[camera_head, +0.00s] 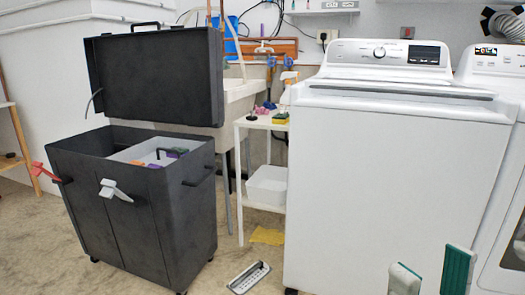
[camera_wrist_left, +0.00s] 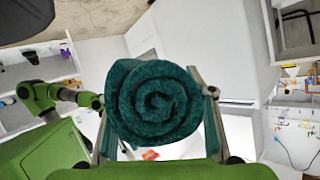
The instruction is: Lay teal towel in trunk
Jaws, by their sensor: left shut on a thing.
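The black trunk (camera_head: 120,215) stands at the left in the head view with its lid (camera_head: 160,80) raised. Inside is a pale compartment (camera_head: 130,153) with some coloured items. The teal towel (camera_wrist_left: 153,103) is a tight roll, its spiral end facing the left wrist camera. My left gripper (camera_wrist_left: 155,78) is shut on the towel, one finger on either side; neither shows in the head view. My right gripper (camera_head: 432,274) is at the bottom right of the head view, in front of the washing machine. Its fingers are apart with nothing between them.
A white washing machine (camera_head: 390,180) fills the right, with another white machine (camera_head: 487,70) beside it. A small white shelf (camera_head: 262,122) and a sink (camera_head: 240,95) stand behind the trunk. A grey-white object (camera_head: 248,277) and a yellow cloth (camera_head: 267,236) lie on the floor.

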